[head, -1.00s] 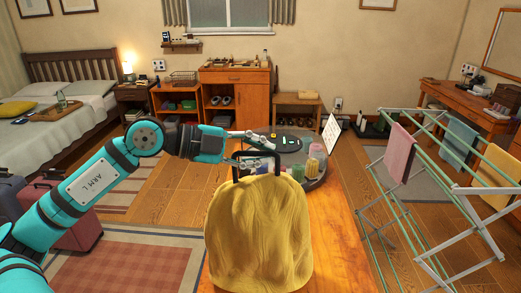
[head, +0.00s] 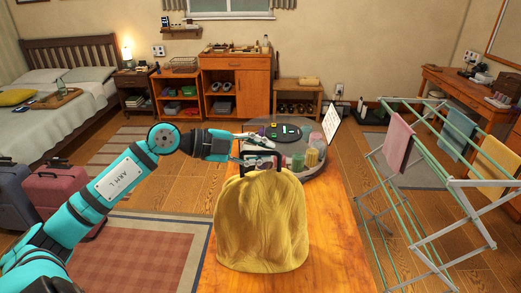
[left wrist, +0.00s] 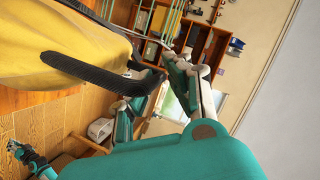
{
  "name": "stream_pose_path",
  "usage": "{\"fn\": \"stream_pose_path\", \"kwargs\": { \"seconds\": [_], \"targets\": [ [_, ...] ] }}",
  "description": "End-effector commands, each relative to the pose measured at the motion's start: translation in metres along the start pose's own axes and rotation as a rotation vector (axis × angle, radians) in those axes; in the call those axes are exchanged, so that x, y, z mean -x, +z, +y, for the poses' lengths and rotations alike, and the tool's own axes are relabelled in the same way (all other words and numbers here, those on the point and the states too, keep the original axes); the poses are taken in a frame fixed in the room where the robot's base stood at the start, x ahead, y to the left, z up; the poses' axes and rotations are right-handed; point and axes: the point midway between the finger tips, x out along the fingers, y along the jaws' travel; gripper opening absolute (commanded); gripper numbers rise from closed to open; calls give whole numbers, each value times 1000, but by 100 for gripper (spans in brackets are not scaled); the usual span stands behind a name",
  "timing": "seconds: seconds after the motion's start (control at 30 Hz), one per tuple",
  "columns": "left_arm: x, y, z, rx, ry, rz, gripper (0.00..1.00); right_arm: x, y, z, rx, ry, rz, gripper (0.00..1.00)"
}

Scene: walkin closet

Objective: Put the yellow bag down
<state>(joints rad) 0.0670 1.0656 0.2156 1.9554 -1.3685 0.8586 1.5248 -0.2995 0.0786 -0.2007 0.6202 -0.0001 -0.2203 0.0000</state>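The yellow bag (head: 262,225) stands upright on the wooden table (head: 335,245), its black handle (head: 279,158) up. In the left wrist view the bag (left wrist: 45,45) fills the upper left, with the handle (left wrist: 95,73) crossing towards the fingers. My left gripper (head: 256,148) is at the handle, its two fingers spread apart, one above and one below the handle's top in the picture. I see no grip on the handle. A small teal and dark arm end, likely my right gripper (left wrist: 15,147), shows at the lower left of the left wrist view; its fingers are too small to read.
A drying rack (head: 440,190) with towels is on the right. The table is bare right of the bag.

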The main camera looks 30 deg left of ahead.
Motion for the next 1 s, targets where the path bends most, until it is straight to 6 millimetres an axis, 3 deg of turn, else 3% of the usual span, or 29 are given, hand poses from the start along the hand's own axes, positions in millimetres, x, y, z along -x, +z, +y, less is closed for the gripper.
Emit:
{"fn": "stream_pose_path", "kwargs": {
  "seconds": [0.13,0.57,1.0],
  "targets": [
    [0,0,0,0,-1,-1,35,0,1,2,1,3,-1,0],
    [10,2,2,2,-1,-2,35,-6,2,3,0,4,-1,0],
    [79,2,2,2,-2,-1,35,-29,4,2,0,3,-1,0]
  ]
}}
